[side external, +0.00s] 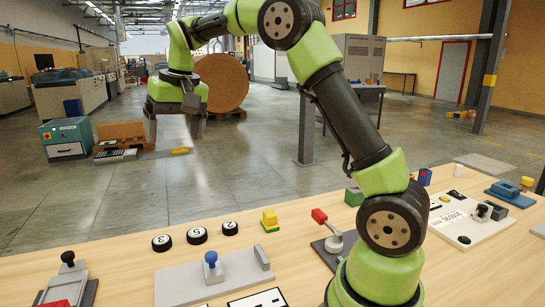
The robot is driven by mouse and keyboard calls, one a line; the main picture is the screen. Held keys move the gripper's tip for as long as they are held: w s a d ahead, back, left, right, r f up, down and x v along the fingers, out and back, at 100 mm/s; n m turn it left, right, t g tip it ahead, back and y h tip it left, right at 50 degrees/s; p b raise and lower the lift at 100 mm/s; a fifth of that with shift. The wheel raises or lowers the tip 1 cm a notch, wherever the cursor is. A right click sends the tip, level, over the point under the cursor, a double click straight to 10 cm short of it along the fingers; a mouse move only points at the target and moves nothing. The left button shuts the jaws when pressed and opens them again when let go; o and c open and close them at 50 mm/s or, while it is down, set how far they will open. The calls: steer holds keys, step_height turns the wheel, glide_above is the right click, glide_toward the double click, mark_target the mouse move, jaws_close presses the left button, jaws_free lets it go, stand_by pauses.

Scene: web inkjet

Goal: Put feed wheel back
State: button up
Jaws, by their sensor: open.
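My gripper (175,130) hangs in the upper left of the side view, pointing down, with its two fingers apart and nothing between them. It is well above the table and far from the parts. Three small black wheels with white numbered faces lie in a row on the table: one marked 3 (162,243), one marked 5 (197,236) and a smaller-looking one (230,228) whose mark is hard to read. I cannot tell which is the feed wheel. A grey plate (185,284) in front of them carries a blue-knobbed post (211,264) and an upright grey block (262,257).
A red-handled lever (325,220) stands right of the plate, close to my arm's base. A yellow-and-green block (270,219) sits behind. A black-knobbed fixture (68,268) is at left.

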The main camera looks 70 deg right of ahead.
steer(key=s+a+r+n+t+y, duration=0.1)
steer(key=s+a+r, duration=0.2)
steer(key=s, duration=0.4)
steer(key=s+a+r+t, duration=0.1)
steer(key=s+a+r, duration=0.1)
steer(key=s+a, duration=0.3)
steer(key=s+a+f+t, duration=0.1)
steer(key=s+f, duration=0.3)
steer(key=s, duration=0.8)
steer(key=shift+t+y, duration=0.4)
steer(key=shift+t, duration=0.3)
steer(key=shift+a, duration=0.1)
